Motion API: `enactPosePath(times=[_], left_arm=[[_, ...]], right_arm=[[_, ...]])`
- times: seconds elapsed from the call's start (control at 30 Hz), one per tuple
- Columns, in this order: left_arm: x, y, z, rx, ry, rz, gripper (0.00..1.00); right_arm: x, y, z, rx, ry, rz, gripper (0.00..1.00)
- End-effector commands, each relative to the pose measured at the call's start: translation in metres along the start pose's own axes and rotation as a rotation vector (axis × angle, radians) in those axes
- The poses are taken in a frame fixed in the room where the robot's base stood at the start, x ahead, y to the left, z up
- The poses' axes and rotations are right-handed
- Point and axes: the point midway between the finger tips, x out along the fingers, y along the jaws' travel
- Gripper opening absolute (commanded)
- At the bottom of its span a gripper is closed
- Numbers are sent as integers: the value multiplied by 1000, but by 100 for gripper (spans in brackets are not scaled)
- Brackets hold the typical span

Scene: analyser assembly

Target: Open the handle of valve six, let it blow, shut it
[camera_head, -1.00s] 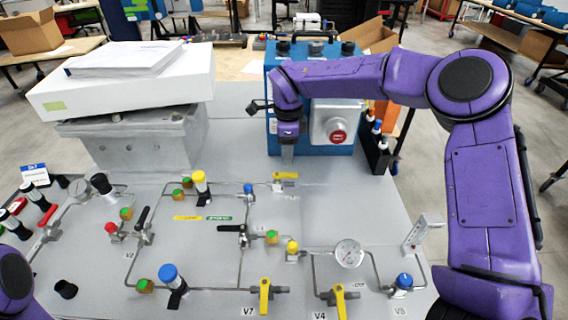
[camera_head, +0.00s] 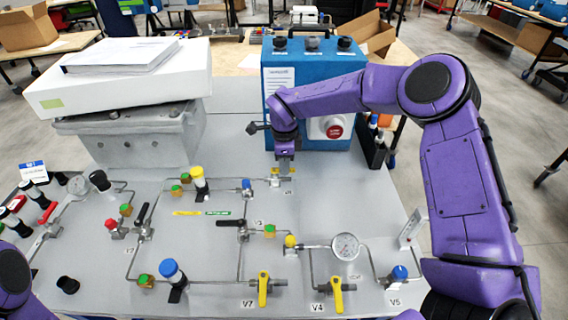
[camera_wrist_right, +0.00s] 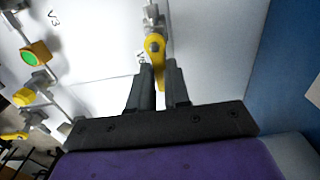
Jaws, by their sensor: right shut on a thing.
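Valve six has a yellow handle (camera_wrist_right: 155,47) at the back middle of the grey panel. A label beside it in the right wrist view is partly hidden, with only a V clear. In that view the handle lies between my right gripper's two dark fingers (camera_wrist_right: 160,88), which are shut on it. In the head view my right gripper (camera_head: 284,172) points down over the valve and covers most of it; its metal fitting (camera_head: 275,181) shows beside the fingers. My left gripper is out of view.
A blue unit (camera_head: 275,100) with a red knob (camera_head: 334,131) stands close behind my right arm. Yellow-handled valves V7 (camera_head: 263,288) and V4 (camera_head: 337,295) and a gauge (camera_head: 345,246) are at the front. A white box (camera_head: 120,90) stands back left.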

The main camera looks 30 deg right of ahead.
Motion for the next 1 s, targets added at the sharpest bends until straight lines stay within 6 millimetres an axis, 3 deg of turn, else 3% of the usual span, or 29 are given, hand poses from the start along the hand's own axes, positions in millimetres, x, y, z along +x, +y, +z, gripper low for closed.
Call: enactPosePath(times=[0.37,1.0], left_arm=[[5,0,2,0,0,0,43],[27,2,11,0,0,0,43]], right_arm=[[1,4,0,129,-3,0,0],[2,19,7,714,-3,0,0]])
